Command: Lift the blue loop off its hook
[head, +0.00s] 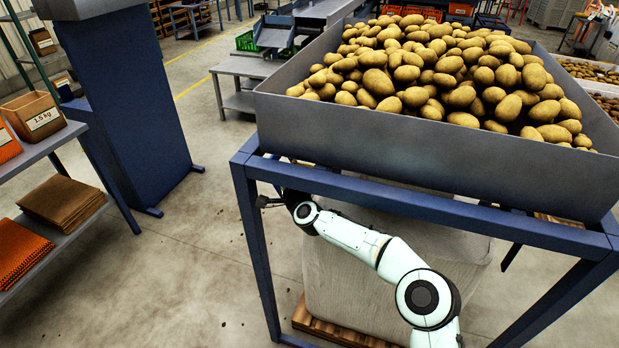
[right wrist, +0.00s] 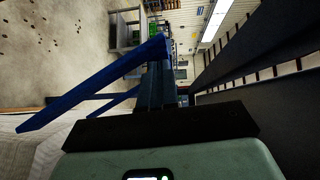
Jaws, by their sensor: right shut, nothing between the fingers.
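I cannot make out the blue loop or its hook in either view. A large pale bulk bag (head: 345,262) stands under the potato hopper, and its top is hidden behind the frame rail and my arm. My right gripper (head: 264,201) is at the left end of the arm, just below the hopper's front rail and beside the front left leg. In the right wrist view the dark fingers (right wrist: 157,85) are close together, shut, with nothing seen between them. My left gripper is in neither view.
A blue steel frame (head: 262,255) carries the grey hopper (head: 420,150) full of potatoes (head: 440,75). The bag stands on a wooden pallet (head: 335,330). A blue column (head: 130,100) and a shelf with sacks (head: 60,200) stand left. The floor between is clear.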

